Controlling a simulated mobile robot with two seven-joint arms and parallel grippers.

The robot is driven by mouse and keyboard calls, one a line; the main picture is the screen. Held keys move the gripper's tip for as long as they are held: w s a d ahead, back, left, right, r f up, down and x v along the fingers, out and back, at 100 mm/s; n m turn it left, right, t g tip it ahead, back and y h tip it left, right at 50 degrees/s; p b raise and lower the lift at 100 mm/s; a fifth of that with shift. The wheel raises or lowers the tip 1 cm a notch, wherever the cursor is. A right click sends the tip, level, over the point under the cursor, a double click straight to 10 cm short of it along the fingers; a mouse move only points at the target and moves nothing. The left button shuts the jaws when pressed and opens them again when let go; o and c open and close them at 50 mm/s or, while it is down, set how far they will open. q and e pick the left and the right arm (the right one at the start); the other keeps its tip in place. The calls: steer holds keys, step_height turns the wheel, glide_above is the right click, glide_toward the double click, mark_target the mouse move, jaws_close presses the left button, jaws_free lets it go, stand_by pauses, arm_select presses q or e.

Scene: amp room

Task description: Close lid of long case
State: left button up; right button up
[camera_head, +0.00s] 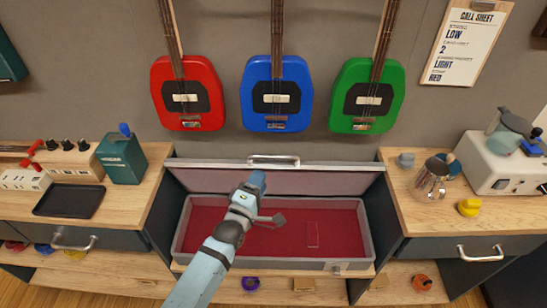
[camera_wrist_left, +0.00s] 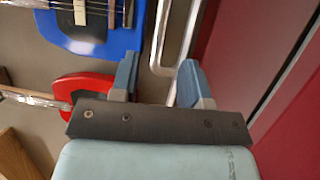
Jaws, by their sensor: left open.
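The long case (camera_head: 187,235) sits in the gap between two wooden counters and has a red-lined inside. Its lid (camera_head: 330,180) stands raised at the back, with the pinkish inner side facing me. A pale metal handle (camera_head: 274,158) sits on the lid's top edge; it also shows in the left wrist view (camera_wrist_left: 172,40). My left gripper (camera_head: 265,199) is open and empty, over the case and in front of the raised lid. In the left wrist view the handle appears beyond and between the open fingers (camera_wrist_left: 160,80); contact cannot be told. My right gripper is not in view.
Red (camera_head: 188,92), blue (camera_head: 276,93) and green (camera_head: 366,95) guitars hang on the wall above the lid. The left counter holds a black tray (camera_head: 69,201) and a teal box (camera_head: 122,160). The right counter holds a metal cup (camera_head: 433,178) and a yellow item (camera_head: 468,208).

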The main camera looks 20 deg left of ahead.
mark_target(274, 156)
arm_select(q)
steer(key=w, duration=0.6)
steer(key=w+d+r, duration=0.1)
steer(key=w, duration=0.3)
steer(key=shift+d, duration=0.1)
jaws_close()
